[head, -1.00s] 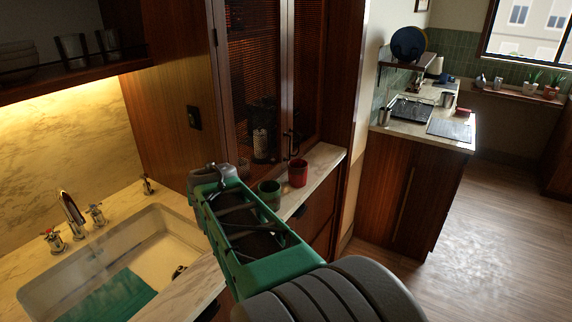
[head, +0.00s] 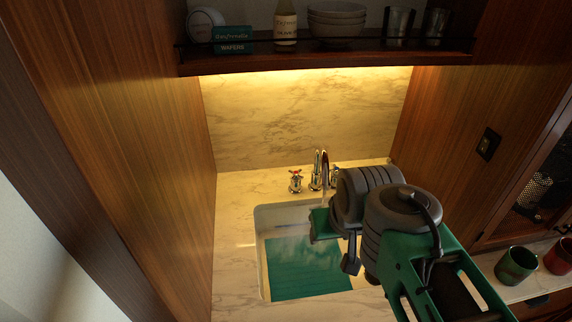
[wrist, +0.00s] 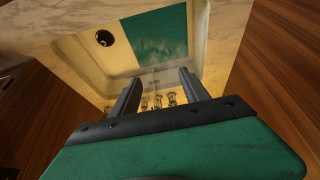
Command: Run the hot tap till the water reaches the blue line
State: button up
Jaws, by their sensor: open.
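The chrome tap (head: 319,168) stands at the back of the sink (head: 262,290), with a red-marked handle (head: 295,181) on its left. The other handle is mostly hidden behind my arm. A thin pale streak under the spout looks like water. A teal panel (head: 300,268) lies in the basin with pale reflections over it. It also shows in the wrist view (wrist: 158,38). I cannot make out a blue line. My gripper (wrist: 160,76) is open and empty over the sink, with the tap fittings (wrist: 158,102) seen between its fingers.
Wooden side panels (head: 150,130) close in the sink on both sides. A low shelf (head: 330,58) with bowls, a bottle and glasses hangs above. A green mug (head: 516,264) and a red mug (head: 559,256) stand on the right counter. The drain (wrist: 104,38) shows in the wrist view.

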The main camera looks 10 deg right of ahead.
jog(key=shift+o, duration=1)
jog(key=w+f+g+b, duration=0.1)
jog(key=w+f+b, duration=0.3)
jog(key=w+f, duration=0.2)
jog(key=w+f+g+b, duration=0.1)
jog(key=w+f+b, duration=0.3)
jog(key=w+f, duration=0.3)
jog(key=w, duration=0.4)
jog(key=shift+w+a, duration=0.25)
jog(key=shift+a, duration=0.05)
jog(key=m+t+b, duration=0.2)
jog(key=b, duration=0.1)
send_near(295, 173)
jog(key=w+f, duration=0.1)
jog(key=shift+h, duration=0.4)
jog(key=x, duration=0.7)
jog(key=shift+a+f+p, duration=0.25)
jog(key=shift+p, duration=0.05)
jog(key=shift+c, duration=0.3)
jog(key=shift+s, duration=0.1)
jog(key=c, duration=1.3)
